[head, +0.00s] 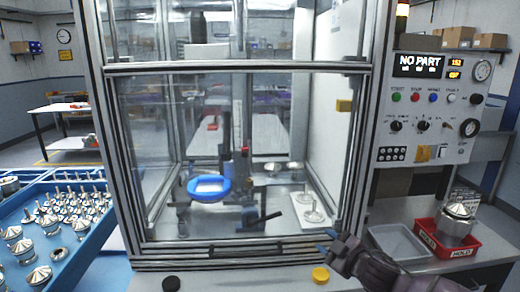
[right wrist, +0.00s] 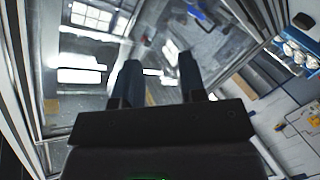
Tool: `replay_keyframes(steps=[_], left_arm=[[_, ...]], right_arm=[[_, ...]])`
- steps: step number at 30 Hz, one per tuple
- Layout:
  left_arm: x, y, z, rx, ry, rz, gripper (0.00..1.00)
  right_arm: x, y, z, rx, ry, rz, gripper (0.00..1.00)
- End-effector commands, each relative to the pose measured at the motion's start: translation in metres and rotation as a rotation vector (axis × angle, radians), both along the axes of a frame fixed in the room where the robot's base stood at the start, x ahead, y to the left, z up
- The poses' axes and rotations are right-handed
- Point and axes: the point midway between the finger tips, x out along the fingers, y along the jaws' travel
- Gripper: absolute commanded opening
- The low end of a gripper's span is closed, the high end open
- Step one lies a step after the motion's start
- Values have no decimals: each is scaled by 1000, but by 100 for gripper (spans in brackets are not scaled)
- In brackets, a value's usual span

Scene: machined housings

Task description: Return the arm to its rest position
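My right gripper (head: 327,241) is at the lower right of the head view, in front of the glazed cabinet's lower right corner. My right arm reaches it from the bottom right. In the right wrist view its two dark fingers (right wrist: 158,62) stand apart with nothing between them, so it is open and empty. The cabinet's glass and metal frame lie beyond the fingers. I cannot tell the exact gap to the glass. My left gripper and left arm are not in view.
The closed cabinet (head: 109,150) holds a blue ring-shaped part (head: 208,188). A black knob (head: 171,283) and a yellow one (head: 320,275) are on the front ledge. A red bin (head: 446,246) holding a metal housing (head: 457,218) and a grey tray (head: 398,242) stand right; blue trays (head: 90,262) of parts are left.

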Motion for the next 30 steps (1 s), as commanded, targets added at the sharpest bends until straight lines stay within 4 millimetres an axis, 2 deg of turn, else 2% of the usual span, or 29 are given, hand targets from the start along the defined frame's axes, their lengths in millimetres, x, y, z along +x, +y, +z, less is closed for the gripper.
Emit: replay_keyframes(steps=[1, 5, 11, 20, 27, 30], left_arm=[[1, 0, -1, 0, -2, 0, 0], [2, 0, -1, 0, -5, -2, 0], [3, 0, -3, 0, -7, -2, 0], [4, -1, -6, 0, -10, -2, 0], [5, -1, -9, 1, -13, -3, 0], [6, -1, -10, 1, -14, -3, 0]], right_arm=[[-15, 6, -12, 32, 14, -10, 38], [-45, 11, -30, 94, 39, -52, 38], [-92, -1, -61, 206, 102, -156, 38], [-173, -46, -118, 396, 239, -384, 38], [-256, -85, -177, 486, 367, -592, 38], [-290, -93, -201, 499, 427, -657, 38]])
